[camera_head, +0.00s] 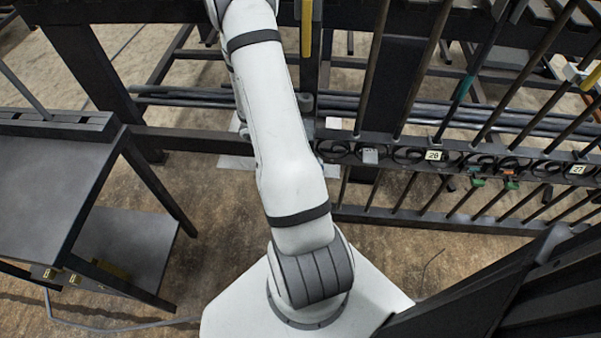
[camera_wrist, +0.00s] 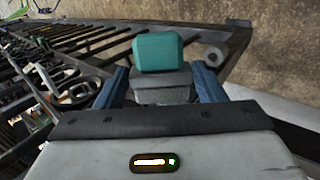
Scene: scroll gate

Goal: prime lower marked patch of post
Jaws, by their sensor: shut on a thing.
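My gripper (camera_wrist: 161,84) shows in the wrist view with its two blue fingers on either side of a grey block with a teal, rounded end (camera_wrist: 158,51). It is shut on this teal-ended block, which points away from the palm. The head view does not show the gripper; my white arm runs up and out of the top of that picture. A dark upright post (camera_head: 311,72) stands just right of the arm, with a yellow strip (camera_head: 307,28) near the top edge. Part of it is hidden by the arm, and I cannot make out a lower marked patch.
A dark scroll gate (camera_head: 400,150) with slanting bars and number tags 28 (camera_head: 433,155) and 27 (camera_head: 578,169) fills the right. A dark table (camera_head: 60,165) stands left. Brown floor (camera_head: 215,210) lies bare between.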

